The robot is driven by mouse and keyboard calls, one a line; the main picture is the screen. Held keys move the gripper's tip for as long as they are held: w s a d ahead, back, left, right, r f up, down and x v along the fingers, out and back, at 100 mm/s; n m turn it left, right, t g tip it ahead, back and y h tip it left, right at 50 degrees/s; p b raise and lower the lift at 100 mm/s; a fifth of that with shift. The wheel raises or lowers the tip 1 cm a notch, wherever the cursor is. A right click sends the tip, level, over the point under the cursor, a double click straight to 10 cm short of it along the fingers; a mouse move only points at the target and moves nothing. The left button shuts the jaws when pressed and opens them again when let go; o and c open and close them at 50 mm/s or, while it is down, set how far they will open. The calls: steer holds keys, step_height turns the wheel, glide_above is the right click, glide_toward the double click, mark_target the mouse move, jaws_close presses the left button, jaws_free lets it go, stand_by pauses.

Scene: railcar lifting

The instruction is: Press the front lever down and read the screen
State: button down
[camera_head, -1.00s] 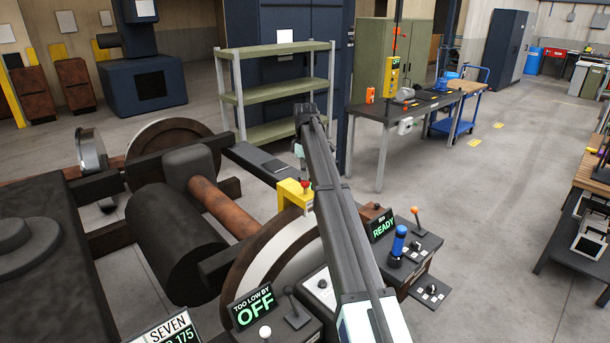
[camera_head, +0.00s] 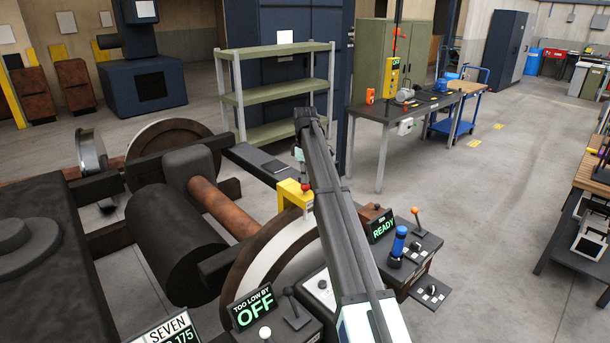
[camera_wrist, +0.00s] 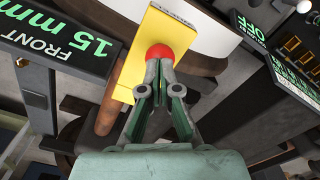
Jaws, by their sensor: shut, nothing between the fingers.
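A red ball knob (camera_wrist: 160,52) stands in front of a yellow plate (camera_wrist: 185,25) in the wrist view. My gripper (camera_wrist: 160,68) is shut, its fingertips at the knob; I cannot tell whether they touch. In the head view the red knob (camera_head: 306,187) and yellow bracket (camera_head: 293,196) show beside my arm, which hides most of my gripper. In the head view another screen (camera_head: 252,306) reads "TOO LOW BY OFF". I cannot tell which lever is the front one.
A screen (camera_head: 381,226) reading "READY" stands by a lever with an orange knob (camera_head: 414,210) and a blue handle (camera_head: 399,240). A white-knobbed lever (camera_head: 265,332) is at the bottom. Wheels and a rusty axle (camera_head: 222,207) lie left.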

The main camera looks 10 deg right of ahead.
steer(key=shift+r+p, duration=1.7)
steer(key=shift+r, duration=1.8)
